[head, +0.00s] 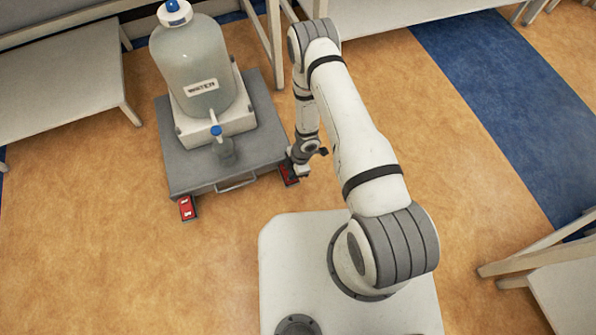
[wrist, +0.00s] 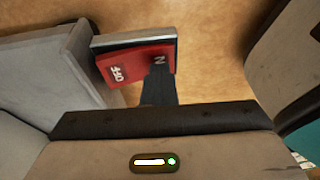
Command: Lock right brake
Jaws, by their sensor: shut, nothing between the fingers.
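The right brake is a red pedal (head: 290,175) low at the front right corner of a grey cart (head: 180,150). In the wrist view the red pedal (wrist: 118,72) shows "OFF" on its left part and an "N" at its right, beside the finger. My gripper (head: 300,170) is shut and empty, down at this pedal. In the wrist view its dark fingertip (wrist: 159,66) overlaps the right part of the pedal and hides some of the lettering. I cannot tell whether it touches or presses it. The left brake (head: 187,207) is a similar red pedal at the front left corner.
A large water jug (head: 195,65) with a blue-topped tap stands on a white base on the cart. A front handle (head: 236,184) sticks out between the brakes. Tables stand left (head: 60,85) and behind. Floor to the right (head: 455,150) is clear.

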